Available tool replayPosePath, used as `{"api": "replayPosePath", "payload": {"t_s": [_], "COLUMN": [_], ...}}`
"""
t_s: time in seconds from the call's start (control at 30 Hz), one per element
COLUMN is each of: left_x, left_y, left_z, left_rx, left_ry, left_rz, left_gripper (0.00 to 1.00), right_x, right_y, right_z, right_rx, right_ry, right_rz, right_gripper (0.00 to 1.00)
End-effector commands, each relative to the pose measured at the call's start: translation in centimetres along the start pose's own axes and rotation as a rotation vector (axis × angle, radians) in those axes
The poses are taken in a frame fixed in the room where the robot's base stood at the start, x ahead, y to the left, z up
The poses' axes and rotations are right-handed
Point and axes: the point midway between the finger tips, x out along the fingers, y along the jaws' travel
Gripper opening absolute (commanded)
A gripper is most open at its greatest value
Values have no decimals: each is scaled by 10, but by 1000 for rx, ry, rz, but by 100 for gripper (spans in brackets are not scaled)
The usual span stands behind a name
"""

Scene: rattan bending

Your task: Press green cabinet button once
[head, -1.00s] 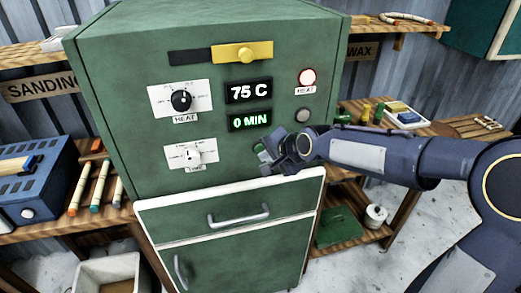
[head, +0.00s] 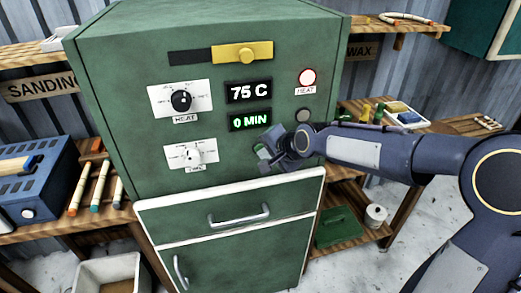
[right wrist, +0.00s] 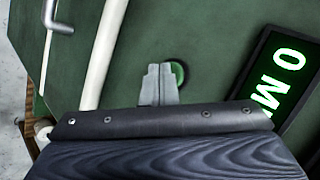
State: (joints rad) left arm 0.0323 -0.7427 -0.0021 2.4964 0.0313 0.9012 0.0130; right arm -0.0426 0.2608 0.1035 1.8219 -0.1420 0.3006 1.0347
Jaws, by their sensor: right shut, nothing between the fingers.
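The green cabinet (head: 230,225) fills the middle of the head view. Its round green button (right wrist: 178,73) shows in the right wrist view just right of my closed fingertips and is partly covered by them. In the head view my right gripper (head: 266,153) is at the cabinet front, below the "0 MIN" display (head: 250,121), and hides most of the button area. The gripper is shut and empty, its tips at or very near the button; I cannot tell whether they touch. My left gripper is not in view.
The "75 C" display (head: 248,91), the lit HEAT lamp (head: 308,77), a dark round lamp (head: 303,115) and two dials, HEAT (head: 181,100) and a lower one (head: 192,155), are on the panel. A drawer handle (head: 239,216) sits below. Wooden benches flank the cabinet.

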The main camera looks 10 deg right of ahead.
Motion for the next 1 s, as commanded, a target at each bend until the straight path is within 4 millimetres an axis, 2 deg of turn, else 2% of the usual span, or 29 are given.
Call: {"api": "replayPosePath", "payload": {"t_s": [0.57,1.0], "left_x": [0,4], "left_y": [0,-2], "left_z": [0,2], "left_rx": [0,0], "left_ry": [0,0], "left_rz": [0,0], "left_gripper": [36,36], "right_x": [1,-10], "right_y": [-1,7], "right_z": [-1,7], "right_rx": [0,0], "right_ry": [1,0], "right_rz": [-1,0], "right_gripper": [0,0]}}
